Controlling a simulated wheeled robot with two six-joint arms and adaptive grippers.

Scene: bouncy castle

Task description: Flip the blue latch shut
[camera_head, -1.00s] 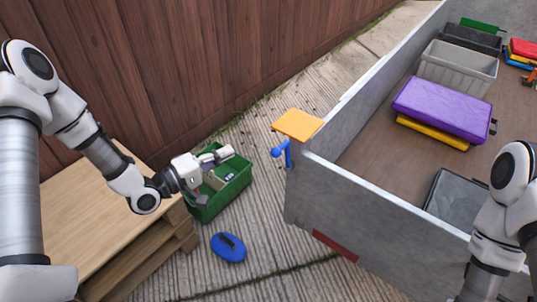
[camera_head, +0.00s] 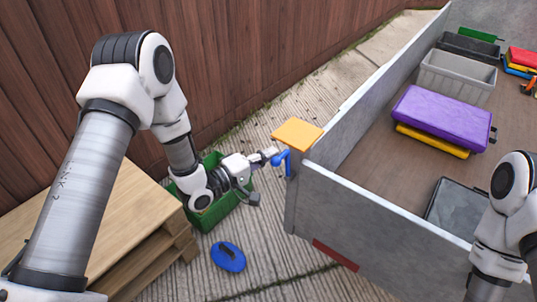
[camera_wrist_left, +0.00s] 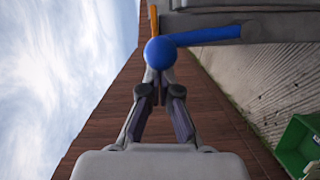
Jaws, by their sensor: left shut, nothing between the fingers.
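The blue latch (camera_head: 284,161) is on the near corner of the grey trailer wall, below an orange panel (camera_head: 298,134). It has a round knob and an arm. In the left wrist view the latch knob (camera_wrist_left: 160,53) sits right in front of the fingertips, and its blue arm runs to the right. My left gripper (camera_head: 270,154) is shut and empty, its tips at or very near the knob; I cannot tell if they touch. It also shows in the left wrist view (camera_wrist_left: 162,85). Of my right arm only links show at the right edge; its gripper is out of view.
A green crate (camera_head: 212,216) stands on the ground under my left arm, beside a wooden pallet stack (camera_head: 120,215). A blue lid-like object (camera_head: 228,257) lies on the concrete. The trailer bed holds a purple case (camera_head: 443,117) and a grey bin (camera_head: 457,76).

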